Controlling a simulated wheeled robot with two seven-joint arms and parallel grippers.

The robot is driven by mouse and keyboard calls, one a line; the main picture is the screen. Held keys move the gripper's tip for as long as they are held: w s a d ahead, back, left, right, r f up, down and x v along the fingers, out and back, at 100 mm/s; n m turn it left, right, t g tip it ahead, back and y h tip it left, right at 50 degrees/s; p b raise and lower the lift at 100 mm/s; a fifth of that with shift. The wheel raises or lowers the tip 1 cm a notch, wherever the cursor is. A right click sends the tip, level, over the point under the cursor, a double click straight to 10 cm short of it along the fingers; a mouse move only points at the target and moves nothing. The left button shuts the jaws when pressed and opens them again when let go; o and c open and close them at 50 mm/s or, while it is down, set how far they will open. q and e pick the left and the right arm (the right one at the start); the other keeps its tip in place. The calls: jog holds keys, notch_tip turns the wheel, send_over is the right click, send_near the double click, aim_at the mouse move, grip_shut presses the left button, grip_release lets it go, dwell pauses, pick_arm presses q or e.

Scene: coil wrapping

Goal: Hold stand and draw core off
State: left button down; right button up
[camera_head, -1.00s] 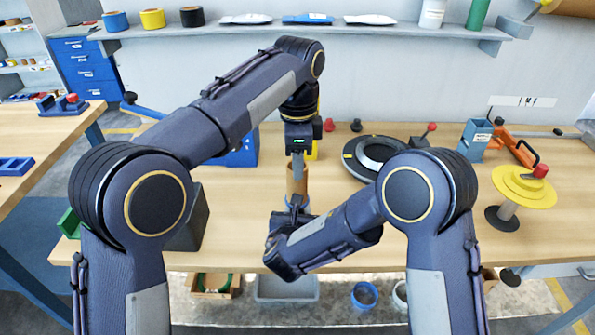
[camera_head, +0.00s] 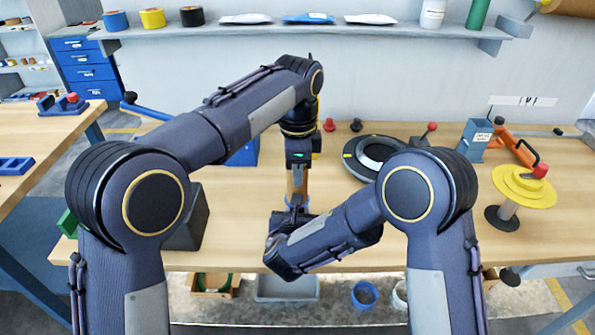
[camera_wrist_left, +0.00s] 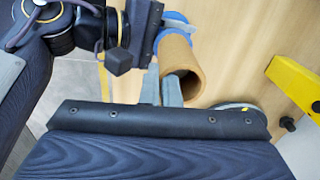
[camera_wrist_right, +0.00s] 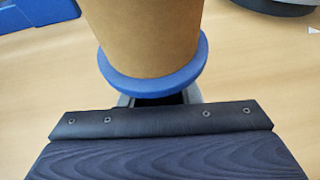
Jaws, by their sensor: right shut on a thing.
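The core, a brown cardboard tube (camera_head: 291,184), stands upright on a blue stand (camera_wrist_right: 150,88) near the table's front edge. In the left wrist view the core (camera_wrist_left: 180,57) shows its open top end. My left gripper (camera_wrist_left: 162,88) points down at that end, its two fingers a little apart. One finger overlaps the left of the opening; I cannot tell if it is inside. My right gripper (camera_wrist_right: 158,99) is shut on the blue stand at the core's foot. Its fingertips are mostly hidden under the blue rim.
A black ring (camera_head: 372,157) lies behind the right arm. A yellow stepped spool (camera_head: 522,187) stands at the right, with an orange clamp tool (camera_head: 514,147) behind it. A dark block (camera_head: 190,222) stands at the left. Bare table lies between the block and the core.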

pick_arm(q)
jog(key=shift+r, duration=0.1)
jog(key=shift+r, duration=4.45)
pick_arm(e)
jog(key=o, duration=1.2)
